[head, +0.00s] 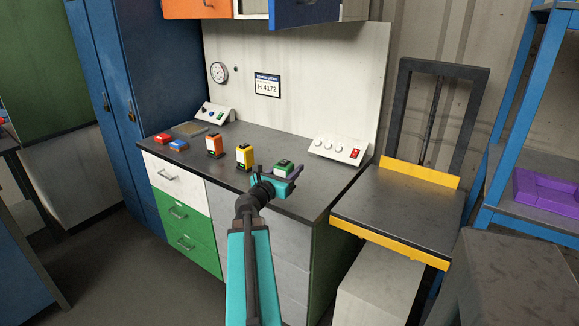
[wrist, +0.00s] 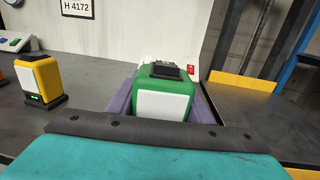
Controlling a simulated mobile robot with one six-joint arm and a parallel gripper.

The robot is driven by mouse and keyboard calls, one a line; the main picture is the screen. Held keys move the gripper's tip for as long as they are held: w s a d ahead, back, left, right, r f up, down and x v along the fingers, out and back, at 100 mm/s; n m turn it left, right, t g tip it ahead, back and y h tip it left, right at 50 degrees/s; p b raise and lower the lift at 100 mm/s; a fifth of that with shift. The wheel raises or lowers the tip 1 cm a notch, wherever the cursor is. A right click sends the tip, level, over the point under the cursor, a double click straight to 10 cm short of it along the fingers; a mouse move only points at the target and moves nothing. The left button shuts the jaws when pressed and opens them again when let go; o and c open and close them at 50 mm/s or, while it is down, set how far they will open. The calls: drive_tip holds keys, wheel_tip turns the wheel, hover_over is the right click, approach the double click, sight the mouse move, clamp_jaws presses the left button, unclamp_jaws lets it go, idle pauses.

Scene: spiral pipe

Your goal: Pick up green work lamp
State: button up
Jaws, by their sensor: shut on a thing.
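The green work lamp (wrist: 163,93) has a white front panel and a black top piece. It stands upright between the purple fingers of my gripper (wrist: 162,108) in the wrist view. The fingers are shut on its two sides. In the head view the green lamp (head: 285,165) shows at the end of my teal arm, above the right front part of the grey workbench (head: 235,146). My gripper (head: 290,176) partly hides the lamp's lower part there. I cannot tell whether its base touches the benchtop.
A yellow lamp (head: 245,156) and an orange lamp (head: 214,145) stand to the left on the bench. Red (head: 162,139) and blue (head: 179,145) items lie farther left. A control box (head: 338,151) stands behind right. A lower yellow-edged table (head: 395,205) is to the right.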

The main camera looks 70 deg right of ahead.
sight(289, 171)
drive_tip(key=shift+s+a, duration=0.2)
drive_tip(key=shift+a, duration=0.35)
drive_tip(key=shift+r+p, duration=0.25)
drive_tip(key=shift+p, duration=0.95)
drive_tip(key=a+p, duration=0.1)
drive_tip(key=p, duration=0.3)
drive_tip(key=a+p, duration=0.1)
drive_tip(key=p, duration=0.3)
drive_tip(key=shift+s+r, duration=0.1)
drive_tip(key=shift+s, duration=0.25)
drive_tip(key=shift+a+r+p, duration=0.1)
drive_tip(key=shift+a+p, duration=0.1)
drive_tip(key=shift+p, duration=0.7)
drive_tip(key=p, duration=0.2)
drive_tip(key=a+p, duration=0.1)
drive_tip(key=p, duration=0.1)
drive_tip(key=shift+s+a+p, duration=0.3)
drive_tip(key=shift+s+p, duration=0.05)
drive_tip(key=shift+p, duration=0.05)
drive_tip(key=shift+s+a+p, duration=0.1)
drive_tip(key=shift+a+p, duration=0.2)
drive_tip(key=shift+p, duration=0.45)
drive_tip(key=shift+a, duration=0.15)
